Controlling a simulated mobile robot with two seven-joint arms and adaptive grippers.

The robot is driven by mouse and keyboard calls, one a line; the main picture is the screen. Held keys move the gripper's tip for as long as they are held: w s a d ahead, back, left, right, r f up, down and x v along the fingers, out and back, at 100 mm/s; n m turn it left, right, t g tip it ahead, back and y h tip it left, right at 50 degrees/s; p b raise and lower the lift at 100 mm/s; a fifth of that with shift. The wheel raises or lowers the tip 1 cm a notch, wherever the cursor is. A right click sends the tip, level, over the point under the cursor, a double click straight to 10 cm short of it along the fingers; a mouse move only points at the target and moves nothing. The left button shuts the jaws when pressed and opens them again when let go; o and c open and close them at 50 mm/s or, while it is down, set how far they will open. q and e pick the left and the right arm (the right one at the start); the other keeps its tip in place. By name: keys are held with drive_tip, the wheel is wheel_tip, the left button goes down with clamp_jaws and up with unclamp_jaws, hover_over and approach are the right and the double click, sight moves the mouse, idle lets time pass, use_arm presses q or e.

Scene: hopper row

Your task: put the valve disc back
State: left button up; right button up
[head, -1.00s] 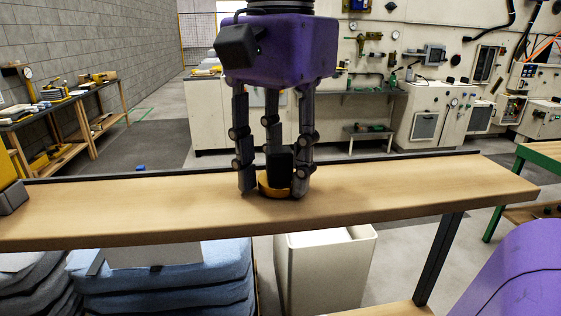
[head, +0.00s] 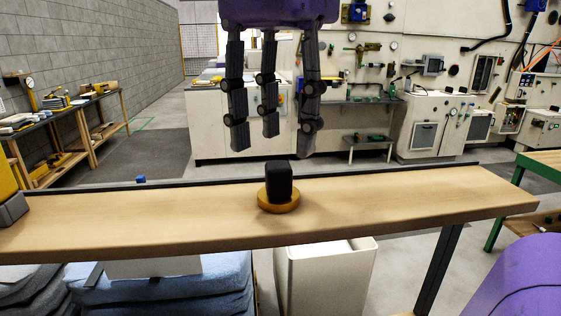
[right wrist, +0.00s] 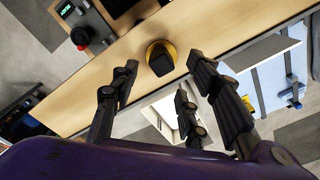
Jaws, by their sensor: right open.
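The valve disc (head: 292,203) is a flat orange-brown disc with a black upright block-shaped grip (head: 279,181) on top. It lies on the wooden bench top (head: 400,202), near the middle. It also shows in the right wrist view, where the black grip (right wrist: 161,63) covers much of the disc. My right gripper (head: 272,146) is open and empty above the disc, its three fingers pointing down and clear of it. Its spread fingers also show in the right wrist view (right wrist: 170,90). My left gripper is not in view.
A yellow and grey unit (head: 10,208) stands at the bench's left end. A dark raised strip runs along the far edge. Below the bench are a cream bin (head: 325,275) and stacked blue sacks (head: 170,285). The bench top around the disc is clear.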

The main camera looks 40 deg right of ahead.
sight(279, 165)
wheel_tip(279, 165, up, 6)
drive_tip(key=shift+f, duration=0.25)
idle(0.6)
idle(0.4)
